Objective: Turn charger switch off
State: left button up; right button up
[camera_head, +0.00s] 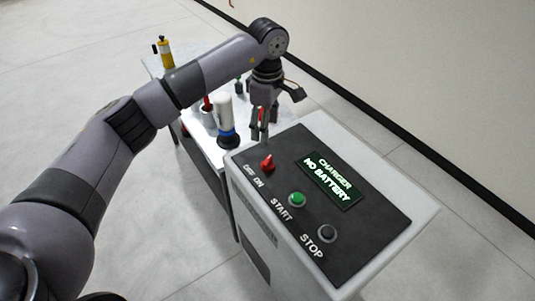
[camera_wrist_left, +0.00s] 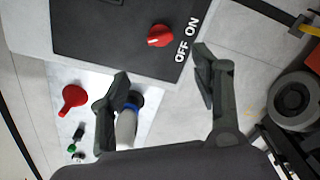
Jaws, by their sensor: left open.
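The charger (camera_head: 330,215) is a white box with a dark sloped panel on top. Its red rotary switch (camera_head: 267,163) sits at the panel's upper left, above the words OFF ON. In the left wrist view the switch (camera_wrist_left: 158,36) shows beyond the fingertips, beside the OFF ON text. I cannot tell for sure which word its pointer faces. My left gripper (camera_head: 262,135) hangs pointing down just behind the switch, apart from it. Its two fingers (camera_wrist_left: 160,78) are spread with nothing between them at the tips. My right gripper does not show.
The panel also has a green START button (camera_head: 297,199), a dark STOP button (camera_head: 327,233) and a display (camera_head: 330,180) reading CHARGER NO BATTERY. Behind stands a table (camera_head: 200,145) with a white-and-blue bottle (camera_head: 225,115) close to my gripper and a yellow bottle (camera_head: 166,53).

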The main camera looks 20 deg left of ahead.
aim_at(267, 160)
pick_arm(q)
notch_tip(267, 160, down, 13)
jog(key=p, duration=0.3)
jog(key=shift+r, duration=0.2)
jog(key=shift+c, duration=0.5)
jog(key=c, duration=1.1)
